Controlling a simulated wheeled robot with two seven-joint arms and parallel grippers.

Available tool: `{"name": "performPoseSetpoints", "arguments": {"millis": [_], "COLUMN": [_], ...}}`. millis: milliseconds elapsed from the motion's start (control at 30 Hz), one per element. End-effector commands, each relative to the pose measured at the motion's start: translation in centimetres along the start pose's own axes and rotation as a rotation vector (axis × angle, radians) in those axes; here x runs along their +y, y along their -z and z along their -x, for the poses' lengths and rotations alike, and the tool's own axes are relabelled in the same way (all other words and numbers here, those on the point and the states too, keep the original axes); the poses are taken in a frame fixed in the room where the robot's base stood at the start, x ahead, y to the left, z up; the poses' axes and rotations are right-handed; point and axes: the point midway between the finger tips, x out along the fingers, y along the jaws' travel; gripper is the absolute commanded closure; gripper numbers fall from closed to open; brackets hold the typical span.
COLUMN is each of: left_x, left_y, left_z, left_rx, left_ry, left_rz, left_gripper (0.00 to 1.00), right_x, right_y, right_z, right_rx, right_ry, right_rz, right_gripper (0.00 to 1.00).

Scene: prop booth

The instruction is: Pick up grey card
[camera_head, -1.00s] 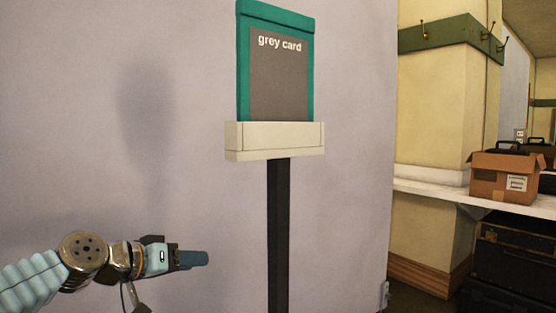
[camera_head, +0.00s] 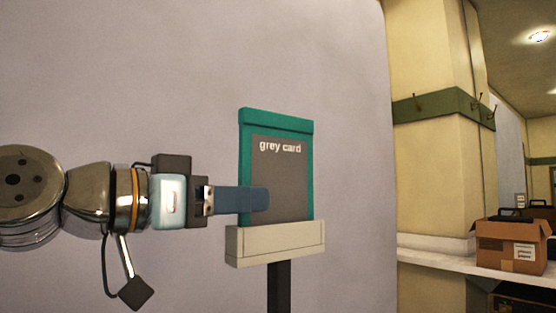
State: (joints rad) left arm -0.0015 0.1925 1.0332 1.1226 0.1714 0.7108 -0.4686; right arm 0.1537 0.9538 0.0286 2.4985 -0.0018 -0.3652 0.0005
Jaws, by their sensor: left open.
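The grey card (camera_head: 285,178) is a flat grey panel with a teal border and the words "grey card" in white. It stands upright in a cream holder (camera_head: 285,245) on a dark post (camera_head: 279,290). My left gripper (camera_head: 262,200) comes in from the left, and its blue finger overlaps the card's left edge and lower middle in the picture. The fingers line up one behind the other, so the gap between them does not show. I cannot tell whether they touch the card. The gripper is open. My right gripper is not in view.
A pale wall (camera_head: 150,80) stands behind the card. At the right, a cardboard box (camera_head: 510,243) sits on a white shelf (camera_head: 440,256). A green rail with hooks (camera_head: 440,105) runs along the yellow wall. The space above the card is clear.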

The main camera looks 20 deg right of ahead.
Motion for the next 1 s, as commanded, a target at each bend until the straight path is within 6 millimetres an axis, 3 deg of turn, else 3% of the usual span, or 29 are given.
{"name": "performPoseSetpoints", "arguments": {"millis": [333, 600, 900, 1000], "left_x": [-0.2, -0.3, -0.3, -0.3], "left_y": [0.4, 0.1, 0.1, 0.1], "left_z": [-4.8, -5.3, -5.2, -5.2], "left_rx": [0.0, 0.0, 0.001, 0.001], "left_ry": [-0.001, 0.002, 0.002, 0.002], "left_rz": [0.001, 0.0, 0.0, 0.0], "left_gripper": [0.6, 0.6, 1.0, 1.0], "right_x": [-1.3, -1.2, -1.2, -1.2], "right_y": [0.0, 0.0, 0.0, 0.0], "right_z": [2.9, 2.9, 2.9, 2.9], "right_rx": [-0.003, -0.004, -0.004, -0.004], "right_ry": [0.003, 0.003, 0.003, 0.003], "right_rz": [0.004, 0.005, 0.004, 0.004], "right_gripper": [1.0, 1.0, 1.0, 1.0]}}
